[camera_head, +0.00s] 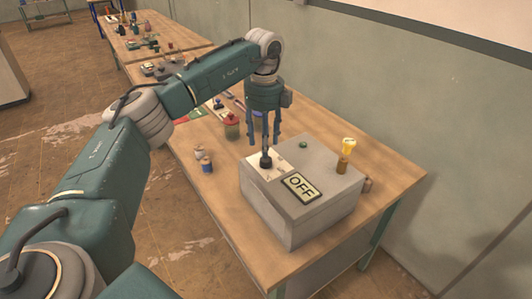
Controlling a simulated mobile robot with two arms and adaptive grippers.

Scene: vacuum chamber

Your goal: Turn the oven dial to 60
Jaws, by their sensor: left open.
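The oven (290,222) is a grey box on the wooden table. A black dial (266,161) stands up on a white plate (259,176) on its top face. A sign (301,187) reading OFF lies on the top near the front edge. A small green button (303,145) sits further back. My left gripper (264,143) points down above the dial, with its blue fingers apart and empty. The fingertips look close to the dial, but I cannot tell whether they touch it. The dial's markings are too small to read. My right gripper is not in view.
A yellow-topped item (347,147) stands at the oven's back right. A red-lidded jar (231,125) and small bottles (206,163) stand left of the oven. More tables with clutter (147,38) extend to the back left. A wall runs along the right.

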